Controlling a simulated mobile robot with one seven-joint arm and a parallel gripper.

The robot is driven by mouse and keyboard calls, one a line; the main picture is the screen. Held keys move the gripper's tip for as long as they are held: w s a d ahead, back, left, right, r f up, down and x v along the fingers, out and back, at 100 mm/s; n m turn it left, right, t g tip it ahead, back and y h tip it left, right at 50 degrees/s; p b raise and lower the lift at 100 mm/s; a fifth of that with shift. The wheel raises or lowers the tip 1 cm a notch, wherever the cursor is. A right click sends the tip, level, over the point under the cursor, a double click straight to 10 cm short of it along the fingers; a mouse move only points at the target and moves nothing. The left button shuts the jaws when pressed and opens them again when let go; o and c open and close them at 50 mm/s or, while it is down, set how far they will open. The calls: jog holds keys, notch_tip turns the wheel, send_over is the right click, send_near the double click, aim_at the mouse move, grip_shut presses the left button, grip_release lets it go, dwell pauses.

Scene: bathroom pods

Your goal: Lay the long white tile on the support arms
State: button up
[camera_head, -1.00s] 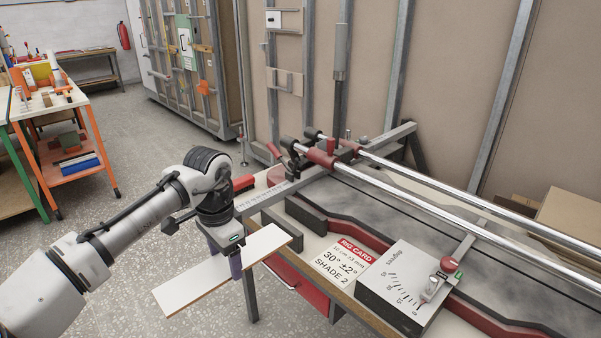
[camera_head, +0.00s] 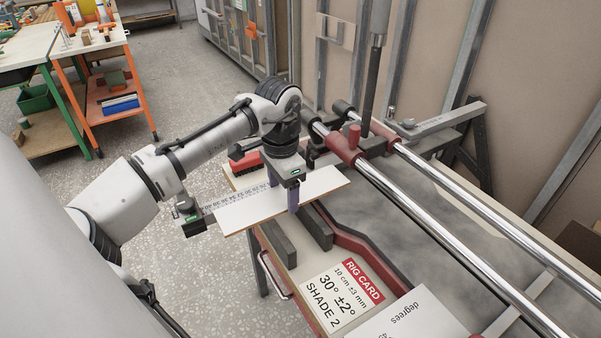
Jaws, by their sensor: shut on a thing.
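The long white tile (camera_head: 325,184) is held level, or nearly so, in my gripper (camera_head: 283,194). The gripper points down and is shut on the tile near its middle, one finger on each long side. I cannot tell the height of the gap.
Two chrome rails (camera_head: 440,245) with red clamps run along the bench to the right. A rig card (camera_head: 340,295) and a white degrees box (camera_head: 410,318) are at the front. A ruler strip (camera_head: 232,201) lies behind the tile. An orange trolley (camera_head: 110,100) stands far left.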

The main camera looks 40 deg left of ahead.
aim_at(285, 195)
jog(key=shift+w, duration=0.3)
notch_tip(285, 195, down, 5)
jog(key=b, duration=0.5)
jog(key=shift+r, duration=0.15)
jog(key=shift+s+f+p, duration=0.2)
jog(key=shift+f+p, duration=0.4)
jog(key=shift+p, duration=0.05)
dwell(1.7)
jog(key=o, duration=1.5)
jog(key=shift+r+p, duration=2.75)
jog(key=shift+r, duration=0.3)
